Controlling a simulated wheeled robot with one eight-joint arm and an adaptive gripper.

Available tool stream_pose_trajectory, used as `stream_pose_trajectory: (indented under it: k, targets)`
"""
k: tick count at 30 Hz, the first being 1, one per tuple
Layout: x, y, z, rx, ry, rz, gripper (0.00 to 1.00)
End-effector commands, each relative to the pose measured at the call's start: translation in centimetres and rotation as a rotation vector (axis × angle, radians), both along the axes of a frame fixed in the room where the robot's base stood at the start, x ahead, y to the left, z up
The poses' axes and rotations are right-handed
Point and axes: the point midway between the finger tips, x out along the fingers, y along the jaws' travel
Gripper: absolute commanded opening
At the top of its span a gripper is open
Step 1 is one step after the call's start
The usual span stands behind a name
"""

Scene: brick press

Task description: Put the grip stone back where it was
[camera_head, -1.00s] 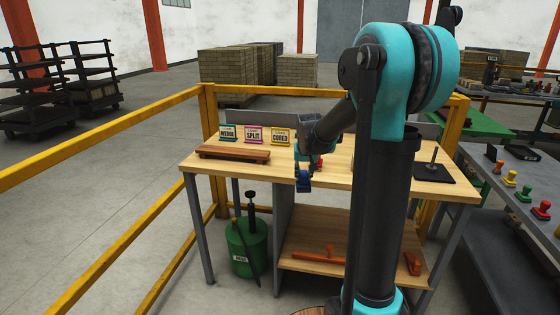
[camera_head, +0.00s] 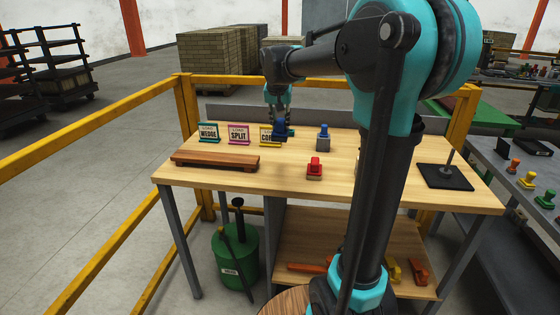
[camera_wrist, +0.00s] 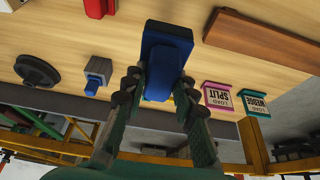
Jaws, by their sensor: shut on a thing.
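My gripper (camera_head: 279,118) is shut on a blue grip stone (camera_head: 283,132), at the back of the wooden table. In the wrist view the stone (camera_wrist: 166,48) sits between the two fingers, its broad dark blue base pointing away from the gripper. In the head view it partly covers the yellow CORED sign (camera_head: 265,139). I cannot tell whether it touches the tabletop. A second blue piece on a grey base (camera_head: 323,138) stands to its right. A red piece (camera_head: 315,168) stands nearer the front.
The WEDGE sign (camera_head: 208,132) and SPLIT sign (camera_head: 238,134) stand left of the gripper, behind a brown wooden board (camera_head: 215,160). Yellow rails (camera_head: 90,128) run around the table. The front middle tabletop is clear.

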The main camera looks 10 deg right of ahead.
Motion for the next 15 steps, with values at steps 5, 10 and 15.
stream_pose_trajectory:
  k: [5, 10, 15]
  targets:
    - [0.0, 0.0, -4.5, 0.000, 0.000, 0.000, 0.00]
    - [0.0, 0.0, -8.3, 0.000, 0.000, 0.000, 0.00]
    - [0.0, 0.0, -10.4, 0.000, 0.000, 0.000, 0.00]
